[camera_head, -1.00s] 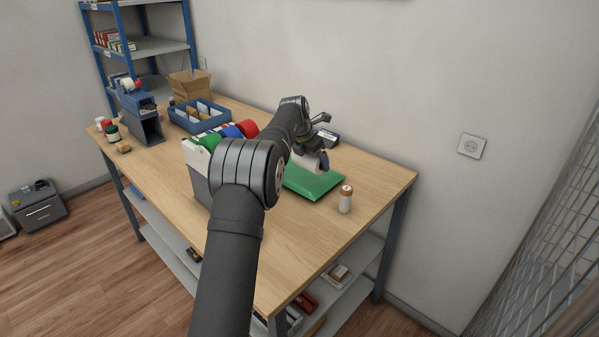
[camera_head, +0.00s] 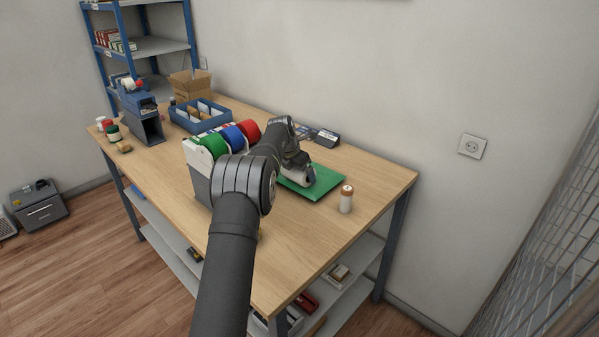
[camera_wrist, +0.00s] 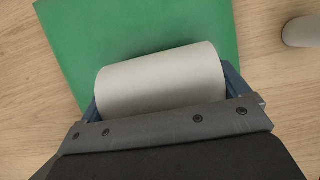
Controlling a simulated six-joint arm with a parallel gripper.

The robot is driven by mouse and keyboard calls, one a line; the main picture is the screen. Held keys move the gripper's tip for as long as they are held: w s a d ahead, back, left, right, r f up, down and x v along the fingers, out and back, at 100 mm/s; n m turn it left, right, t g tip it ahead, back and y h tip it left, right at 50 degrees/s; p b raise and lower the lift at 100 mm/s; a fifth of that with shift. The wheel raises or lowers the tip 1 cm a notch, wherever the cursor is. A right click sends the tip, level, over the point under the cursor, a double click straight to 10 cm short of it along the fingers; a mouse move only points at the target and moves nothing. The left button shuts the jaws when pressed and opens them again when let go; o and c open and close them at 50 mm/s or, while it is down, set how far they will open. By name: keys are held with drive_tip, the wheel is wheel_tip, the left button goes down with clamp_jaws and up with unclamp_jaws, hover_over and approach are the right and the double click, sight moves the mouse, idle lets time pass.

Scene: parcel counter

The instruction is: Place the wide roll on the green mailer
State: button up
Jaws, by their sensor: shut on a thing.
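The green mailer (camera_head: 322,184) lies flat on the wooden counter, and its top surface fills much of the wrist view (camera_wrist: 85,40). The wide roll, pale grey-white, lies on its side across my gripper (camera_wrist: 165,95) in the wrist view (camera_wrist: 160,80). My gripper is shut on the roll, with a blue finger at each end of it. The roll is over the mailer; I cannot tell whether it touches it. In the head view my arm and gripper (camera_head: 303,180) hide part of the mailer and most of the roll.
Red, blue and green rolls (camera_head: 232,137) sit in a dispenser left of my arm. A dark device (camera_head: 327,138) stands behind the mailer. A blue tray (camera_head: 199,116) is further back. The counter's front right is clear.

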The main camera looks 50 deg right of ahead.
drive_tip(key=shift+f, duration=0.1)
drive_tip(key=o, duration=0.9)
drive_tip(key=shift+c, duration=0.2)
drive_tip(key=v, duration=1.2)
drive_tip(key=shift+d, duration=0.1)
